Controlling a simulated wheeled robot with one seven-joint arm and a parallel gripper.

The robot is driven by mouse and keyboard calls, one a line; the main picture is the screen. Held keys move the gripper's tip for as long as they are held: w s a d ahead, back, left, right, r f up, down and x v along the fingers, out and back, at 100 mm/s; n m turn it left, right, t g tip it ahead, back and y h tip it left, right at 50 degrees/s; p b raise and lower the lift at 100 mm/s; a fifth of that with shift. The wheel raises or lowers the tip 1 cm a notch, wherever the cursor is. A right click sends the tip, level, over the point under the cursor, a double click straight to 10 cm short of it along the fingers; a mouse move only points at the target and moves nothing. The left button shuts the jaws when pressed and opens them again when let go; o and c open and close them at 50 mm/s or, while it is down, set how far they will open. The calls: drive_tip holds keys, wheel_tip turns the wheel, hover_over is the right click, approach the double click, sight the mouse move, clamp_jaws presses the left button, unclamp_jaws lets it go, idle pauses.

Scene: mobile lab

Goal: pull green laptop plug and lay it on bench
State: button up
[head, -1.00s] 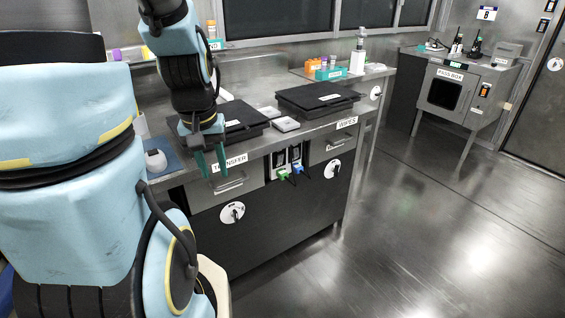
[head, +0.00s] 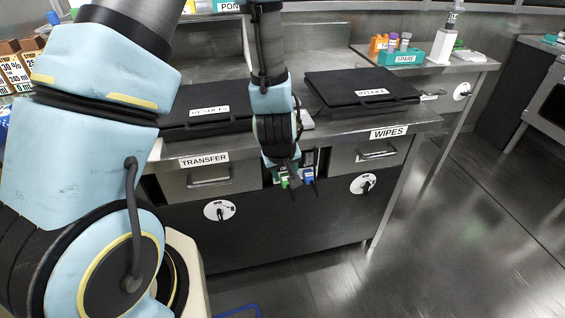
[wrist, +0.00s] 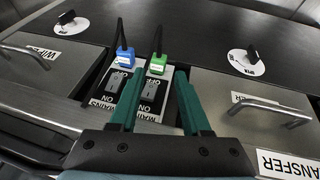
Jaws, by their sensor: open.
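The green plug (wrist: 157,66) sits in the mains panel (wrist: 146,117) on the bench front, with a dark cable leading from it. It also shows in the head view (head: 284,182). A blue plug (wrist: 125,58) sits beside it. My gripper (wrist: 158,76) is open and empty. In the wrist view its teal fingers lie over the panel, with the green plug between and just beyond the tips. I cannot tell the remaining depth. In the head view my gripper (head: 282,173) partly hides the panel.
Two black laptops (head: 365,86) (head: 205,115) lie on the steel bench top (head: 345,122). Drawers with handles (head: 209,180) (head: 376,153) flank the panel. Black rocker switches (wrist: 149,92) sit below the plugs. A teal rack (head: 402,57) stands on the farther counter.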

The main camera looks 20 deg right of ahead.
sight(290, 190)
drive_tip(key=x, duration=1.1)
drive_tip(key=shift+w+d+p, duration=0.1)
drive_tip(key=shift+d+p, duration=0.05)
drive_tip(key=shift+p, duration=0.2)
clamp_jaws()
drive_tip(key=shift+s, duration=0.5)
idle(0.4)
drive_tip(key=shift+s+a, duration=0.2)
drive_tip(key=shift+s, duration=1.35)
